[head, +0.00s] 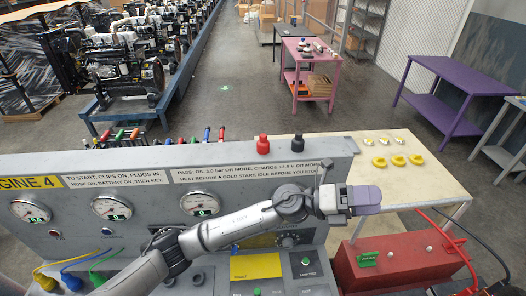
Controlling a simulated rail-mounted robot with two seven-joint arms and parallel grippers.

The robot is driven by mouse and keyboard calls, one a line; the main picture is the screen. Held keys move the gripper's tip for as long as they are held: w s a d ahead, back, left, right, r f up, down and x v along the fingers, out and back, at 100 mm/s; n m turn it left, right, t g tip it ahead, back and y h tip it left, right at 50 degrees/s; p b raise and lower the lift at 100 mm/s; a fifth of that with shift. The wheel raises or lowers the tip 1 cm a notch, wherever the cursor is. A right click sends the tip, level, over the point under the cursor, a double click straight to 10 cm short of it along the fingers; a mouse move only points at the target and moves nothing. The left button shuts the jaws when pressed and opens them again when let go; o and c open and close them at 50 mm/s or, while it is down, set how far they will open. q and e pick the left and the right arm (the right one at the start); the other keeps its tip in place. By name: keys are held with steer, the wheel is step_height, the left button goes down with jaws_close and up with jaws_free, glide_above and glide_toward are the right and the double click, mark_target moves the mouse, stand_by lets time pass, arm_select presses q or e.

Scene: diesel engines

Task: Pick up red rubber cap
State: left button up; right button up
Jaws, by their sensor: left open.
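A small red cap-like piece (297,144) stands upright on the top edge of the grey engine test panel (130,160); I take it to be the red rubber cap. My left gripper (372,200) reaches in from the left across the panel front and points right. It is open, to the right of and lower in the picture than the red piece, apart from it. I see nothing held in it. My right gripper is not in view.
A cream table (440,184) with several yellow pieces (398,160) lies behind on the right. A red box (405,262) with a green tag and cables is at the lower right. Gauges (110,207) line the panel front. Engines, a pink cart (310,70) and a purple table (445,105) stand farther back.

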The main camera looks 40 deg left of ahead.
arm_select(q)
steer(key=w+a+m+g+y+b, duration=0.2)
steer(key=m+g+y, duration=0.1)
steer(key=m+g, duration=0.3)
steer(key=m+g+y+b, duration=0.1)
steer(key=y+b, duration=0.2)
steer(key=y, duration=1.2)
glide_toward(262, 135)
steer(key=x, duration=0.7)
steer(key=shift+w+d, duration=0.1)
steer(key=p+x, duration=0.2)
steer(key=x, duration=0.2)
steer(key=shift+f, duration=0.15)
steer(key=shift+d+f, duration=0.1)
steer(key=shift+f, duration=0.45)
steer(key=c, duration=0.9)
